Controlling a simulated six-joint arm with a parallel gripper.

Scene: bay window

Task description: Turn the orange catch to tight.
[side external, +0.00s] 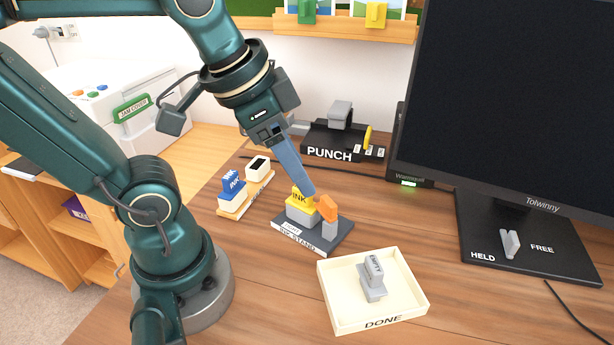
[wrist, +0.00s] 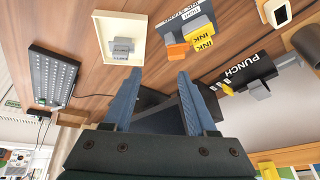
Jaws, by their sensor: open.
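The orange catch (side external: 326,207) sits on a grey post at the right of the dark ink stand (side external: 338,240). It also shows in the wrist view (wrist: 177,51). It lies tilted, beside a yellow INK block (side external: 301,200) on a grey base. A small plate on the stand appears to read TIGHT. I cannot tell the catch's exact setting. My gripper (wrist: 160,75) is open and empty, its fingers apart. In the side view the fingers reach down close to the yellow block and the catch, partly overlapping them. I cannot tell whether they touch.
A cream DONE tray (side external: 408,308) holds a grey stamp (side external: 371,280). A blue-topped block (side external: 231,188) stands left of the stand. The black PUNCH (side external: 330,142) is behind. The monitor (side external: 510,100) rises at the right, with a HELD/FREE switch (side external: 510,243) on its base.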

